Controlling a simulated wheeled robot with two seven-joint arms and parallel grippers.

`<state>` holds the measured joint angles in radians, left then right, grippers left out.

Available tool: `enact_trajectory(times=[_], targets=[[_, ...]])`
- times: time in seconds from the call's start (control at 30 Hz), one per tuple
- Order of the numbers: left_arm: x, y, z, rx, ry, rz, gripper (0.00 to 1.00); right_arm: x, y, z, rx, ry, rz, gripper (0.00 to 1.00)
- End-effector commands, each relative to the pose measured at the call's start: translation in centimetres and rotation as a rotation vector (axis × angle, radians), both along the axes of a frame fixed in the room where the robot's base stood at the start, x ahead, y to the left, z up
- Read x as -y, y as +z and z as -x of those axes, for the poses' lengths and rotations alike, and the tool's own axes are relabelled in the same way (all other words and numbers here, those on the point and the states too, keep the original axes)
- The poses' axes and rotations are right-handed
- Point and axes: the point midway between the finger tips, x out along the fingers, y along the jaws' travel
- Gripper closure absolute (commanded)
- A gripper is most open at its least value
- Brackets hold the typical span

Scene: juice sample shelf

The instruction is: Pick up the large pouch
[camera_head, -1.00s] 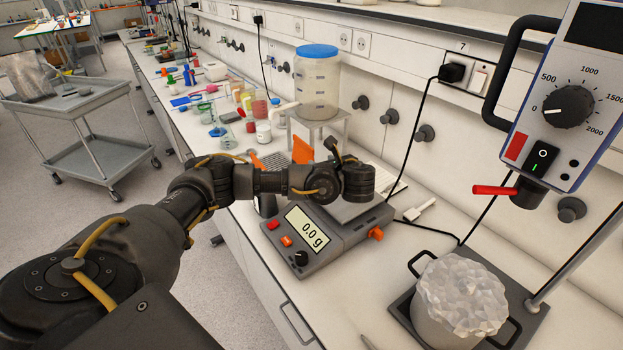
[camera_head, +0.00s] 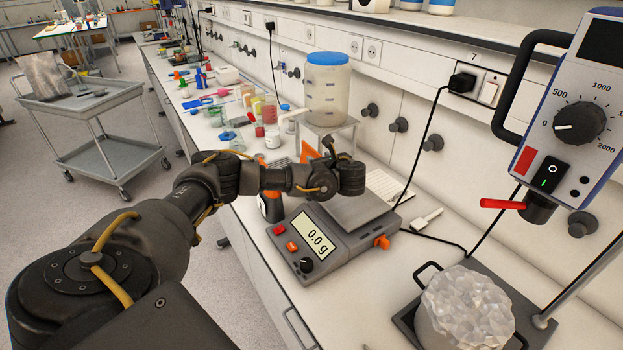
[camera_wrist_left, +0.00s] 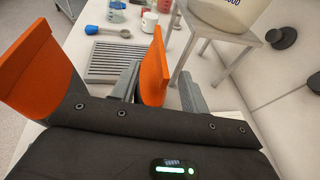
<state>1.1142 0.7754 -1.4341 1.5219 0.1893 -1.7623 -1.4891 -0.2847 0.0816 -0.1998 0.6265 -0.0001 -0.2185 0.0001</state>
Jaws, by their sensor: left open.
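A crinkled silvery pouch (camera_head: 42,74) stands upright on the top shelf of a grey cart (camera_head: 85,104), at the far left in the head view. It appears to be the large pouch; the wrist view does not show it. My left gripper (camera_head: 297,160) is over the bench beside the scale, well away from the cart, and partly hidden behind my own arm. My right gripper is not in view.
A scale (camera_head: 330,235) reading 0.0 g lies below my left arm. A blue-lidded jar (camera_head: 327,95) stands on a small metal stand (camera_head: 346,126). A stirrer stand with a crystal-filled pot (camera_head: 465,308) is at front right. Clear floor (camera_head: 130,235) separates bench and cart.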

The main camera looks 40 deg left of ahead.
Motion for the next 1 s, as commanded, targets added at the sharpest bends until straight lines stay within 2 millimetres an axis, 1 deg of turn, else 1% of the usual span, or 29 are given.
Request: enact_trajectory(times=[0.03,0.13,0.3,0.57,0.67,0.9,0.93,1.0], targets=[[-0.7,0.3,-0.2,-0.001,0.004,-0.002,0.55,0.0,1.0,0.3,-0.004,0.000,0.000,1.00],[-2.0,-0.3,-0.8,-0.003,0.004,-0.003,0.55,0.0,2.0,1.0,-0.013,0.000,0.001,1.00],[-3.6,-1.2,-1.7,-0.002,0.004,-0.001,0.55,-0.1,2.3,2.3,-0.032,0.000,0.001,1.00],[-3.8,-1.5,-1.8,0.000,0.001,0.000,0.55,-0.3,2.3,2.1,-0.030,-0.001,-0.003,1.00],[-3.8,-1.5,-1.8,0.000,0.001,0.000,0.66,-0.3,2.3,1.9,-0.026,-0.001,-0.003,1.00],[-3.8,-1.4,-1.8,0.000,0.001,0.000,0.97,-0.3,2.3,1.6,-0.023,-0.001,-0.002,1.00],[-3.8,-1.4,-1.8,0.000,0.001,0.000,1.00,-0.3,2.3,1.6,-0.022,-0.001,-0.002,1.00],[-3.8,-1.4,-1.8,0.000,0.001,0.000,1.00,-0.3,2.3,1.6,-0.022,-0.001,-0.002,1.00]])
